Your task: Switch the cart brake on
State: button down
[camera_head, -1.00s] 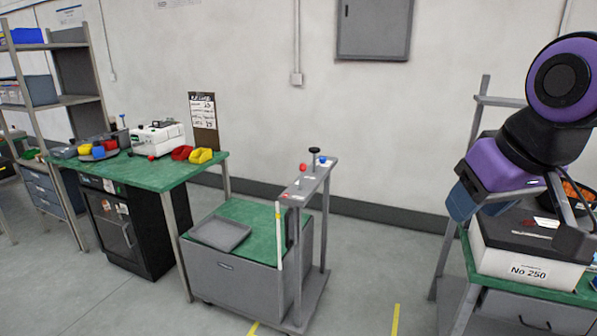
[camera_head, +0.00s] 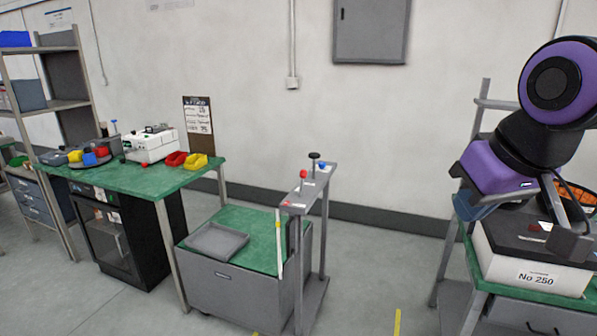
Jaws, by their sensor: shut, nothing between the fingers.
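The cart (camera_head: 236,290) is a grey box with a green top, standing on the floor in the middle. A narrow grey raised bar (camera_head: 312,188) stands at its right side on posts. On the bar are a red-knobbed lever (camera_head: 303,174), a black knob (camera_head: 314,156) and a blue knob (camera_head: 321,166). Small labels lie beside them, too small to read, so I cannot tell which one is the brake. My gripper (camera_head: 562,215) is at the far right, well apart from the cart, in front of the white box. Its fingers are small and partly hidden by my arm.
A grey tray (camera_head: 217,241) lies on the cart top. A green workbench (camera_head: 150,182) with bins and a white device stands left. A white box (camera_head: 530,262) marked No 250 sits on a bench at right. Open floor lies between the cart and that bench.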

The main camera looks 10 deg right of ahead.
aim_at(303, 174)
jog(key=i+j, duration=0.35)
jog(key=i+j+z, duration=0.15)
jog(key=i+j, duration=0.5)
jog(key=i+j+z, duration=0.1)
jog(key=i+j, duration=0.25)
jog(key=j, duration=0.15)
jog(key=i+j+z, duration=0.1)
jog(key=i+j, duration=0.2)
jog(key=j, duration=0.15)
jog(key=i+j, duration=0.3)
jog(key=j, duration=0.15)
jog(key=i+j+z, duration=0.1)
jog(key=i+j, duration=0.2)
jog(key=j, duration=0.15)
jog(key=i+j, duration=0.25)
jog(key=j, duration=0.2)
jog(key=i+z, duration=0.05)
